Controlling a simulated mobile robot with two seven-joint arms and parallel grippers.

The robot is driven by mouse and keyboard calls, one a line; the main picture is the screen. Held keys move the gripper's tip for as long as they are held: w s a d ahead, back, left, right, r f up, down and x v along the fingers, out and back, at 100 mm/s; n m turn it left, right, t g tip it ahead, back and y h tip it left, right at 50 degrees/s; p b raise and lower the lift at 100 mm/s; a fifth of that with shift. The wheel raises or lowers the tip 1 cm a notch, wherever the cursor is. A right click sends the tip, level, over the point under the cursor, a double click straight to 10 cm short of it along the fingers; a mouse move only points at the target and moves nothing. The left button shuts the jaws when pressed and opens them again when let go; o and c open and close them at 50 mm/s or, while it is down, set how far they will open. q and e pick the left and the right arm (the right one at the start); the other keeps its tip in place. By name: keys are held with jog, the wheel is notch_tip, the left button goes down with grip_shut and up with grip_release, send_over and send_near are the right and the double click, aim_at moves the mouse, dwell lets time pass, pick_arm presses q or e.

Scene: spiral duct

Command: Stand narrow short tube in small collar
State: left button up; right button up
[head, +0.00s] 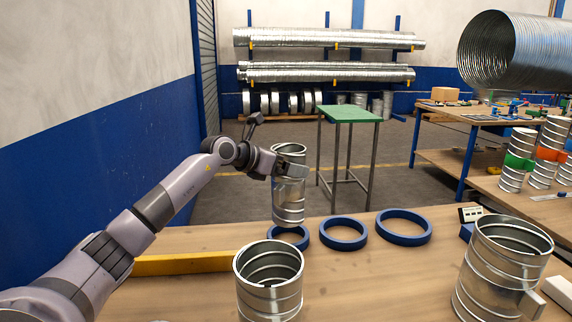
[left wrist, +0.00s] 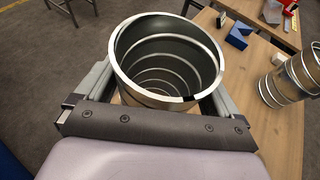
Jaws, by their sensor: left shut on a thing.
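The narrow short tube (head: 289,202) is a shiny ribbed metal cylinder, held upright by my left gripper (head: 278,168). The gripper is shut on its upper part. In the left wrist view the tube (left wrist: 168,60) shows its open top between the fingers. The small collar (head: 288,245) is the leftmost and smallest of three blue rings on the wooden table. The tube's lower end overlaps the far part of this collar in the head view; I cannot tell how high it is above it. My right gripper is not in view.
A middle blue collar (head: 343,243) and a large one (head: 404,238) lie to the right. A wider metal tube (head: 268,285) stands at the front, another (head: 497,270) at the right. A yellow bar (head: 185,264) lies at left. A green-topped stand (head: 349,113) is behind.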

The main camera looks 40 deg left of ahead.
pick_arm(q)
jog(key=shift+f+b, duration=2.45)
jog(key=shift+f, duration=1.1)
jog(key=o, duration=1.2)
jog(key=shift+f, duration=0.1)
jog(key=shift+o, duration=0.2)
jog(key=d+b+v, duration=0.1)
jog(key=b+v, duration=0.2)
jog(key=v, duration=0.4)
jog(key=shift+a, duration=0.45)
jog(key=shift+s, duration=0.1)
